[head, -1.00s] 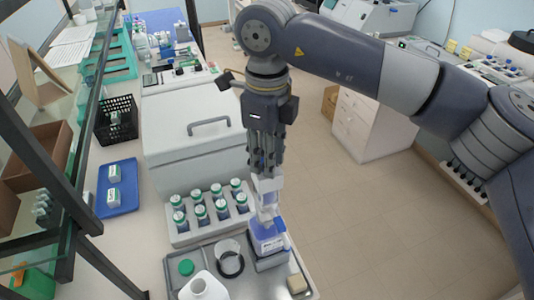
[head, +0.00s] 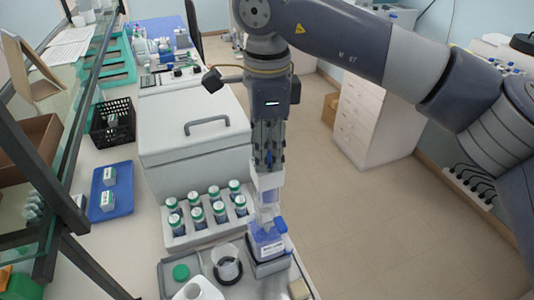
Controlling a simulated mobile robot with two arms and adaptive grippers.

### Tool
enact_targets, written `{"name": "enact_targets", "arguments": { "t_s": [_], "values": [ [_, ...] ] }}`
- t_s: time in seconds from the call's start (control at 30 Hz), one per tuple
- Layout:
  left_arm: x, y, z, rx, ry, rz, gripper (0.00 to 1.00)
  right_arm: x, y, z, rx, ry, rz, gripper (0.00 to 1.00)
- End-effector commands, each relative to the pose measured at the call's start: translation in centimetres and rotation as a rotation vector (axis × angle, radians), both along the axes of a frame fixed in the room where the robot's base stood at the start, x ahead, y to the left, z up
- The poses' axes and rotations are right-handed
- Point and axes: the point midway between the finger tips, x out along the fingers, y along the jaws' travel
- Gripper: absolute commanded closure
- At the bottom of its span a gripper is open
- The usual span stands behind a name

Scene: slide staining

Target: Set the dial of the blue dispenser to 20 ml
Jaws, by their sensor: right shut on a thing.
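The blue dispenser (head: 268,240) stands upright on the grey tray at the bottom centre of the head view, with a white label on its front. My right gripper (head: 266,202) comes down from above and is shut on the dispenser's upper part. The fingers cover that part, so the dial and its setting cannot be read. A blue cap or knob (head: 281,225) shows at the dispenser's right side. My left gripper is not in view.
A rack of green-capped bottles (head: 178,238) stands left of the dispenser. A clear beaker (head: 226,262), a green cap (head: 180,272) and a white jug (head: 200,290) are close by on the tray. A white lidded box (head: 160,130) stands behind. Floor lies to the right.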

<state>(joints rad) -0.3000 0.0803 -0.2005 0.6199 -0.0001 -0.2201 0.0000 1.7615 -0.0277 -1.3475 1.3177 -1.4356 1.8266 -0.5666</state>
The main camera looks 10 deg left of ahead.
Motion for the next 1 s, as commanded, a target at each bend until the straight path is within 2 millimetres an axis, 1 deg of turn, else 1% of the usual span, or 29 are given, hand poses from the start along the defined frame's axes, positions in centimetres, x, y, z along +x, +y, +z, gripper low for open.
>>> {"name": "enact_targets", "arguments": {
  "t_s": [0.2, 0.4, 0.93, 0.97, 1.0],
  "values": [
    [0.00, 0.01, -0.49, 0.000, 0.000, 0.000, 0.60, 0.01, 0.01, -0.01, 0.000, -0.001, 0.123, 0.99],
    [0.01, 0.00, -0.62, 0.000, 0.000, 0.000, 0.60, 0.01, 0.01, 0.02, 0.000, -0.001, 0.189, 0.99],
    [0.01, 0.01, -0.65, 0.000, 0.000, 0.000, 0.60, 0.02, 0.03, 0.06, 0.000, -0.001, 0.213, 0.99],
    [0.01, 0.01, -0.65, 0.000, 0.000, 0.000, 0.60, 0.02, 0.02, 0.06, 0.000, -0.001, 0.213, 0.71],
    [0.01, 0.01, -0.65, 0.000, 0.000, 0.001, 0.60, 0.02, 0.03, 0.06, 0.000, -0.001, 0.213, 0.62]
  ]
}}
